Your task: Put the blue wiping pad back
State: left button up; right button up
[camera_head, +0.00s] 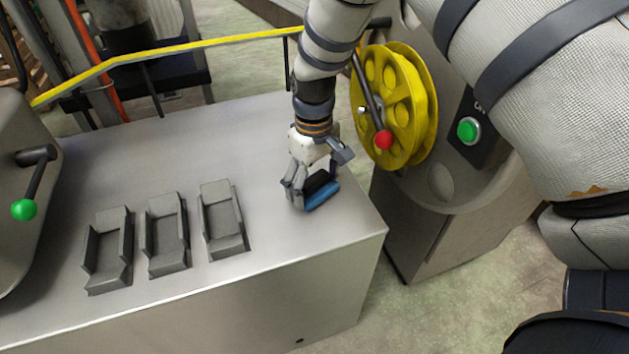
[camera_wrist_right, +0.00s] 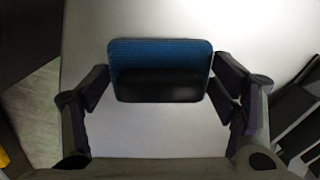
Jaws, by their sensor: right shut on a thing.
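The blue wiping pad (camera_head: 322,195) has a blue face and a black back part. It is at the right end of the grey table top (camera_head: 150,140). My right gripper (camera_head: 310,188) is shut on it, and the fingers partly hide it. In the right wrist view the pad (camera_wrist_right: 160,58) lies between the two fingers of the right gripper (camera_wrist_right: 160,88), with its black part toward me. I cannot tell whether the pad touches the table. My left gripper is not in view.
Three empty grey holders (camera_head: 108,250), (camera_head: 165,235), (camera_head: 222,220) stand in a row on the table, left of the gripper. A yellow wheel (camera_head: 425,100) with a red-knobbed lever is behind on the right. A green-knobbed lever (camera_head: 24,209) is at the left edge.

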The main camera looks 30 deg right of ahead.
aim_at(314, 178)
jog(key=shift+f, duration=0.15)
jog(key=o, duration=1.1)
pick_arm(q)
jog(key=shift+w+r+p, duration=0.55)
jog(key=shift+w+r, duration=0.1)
pick_arm(e)
notch_tip(314, 178, up, 12)
jog(key=shift+r, duration=0.2)
jog(key=shift+f, duration=0.1)
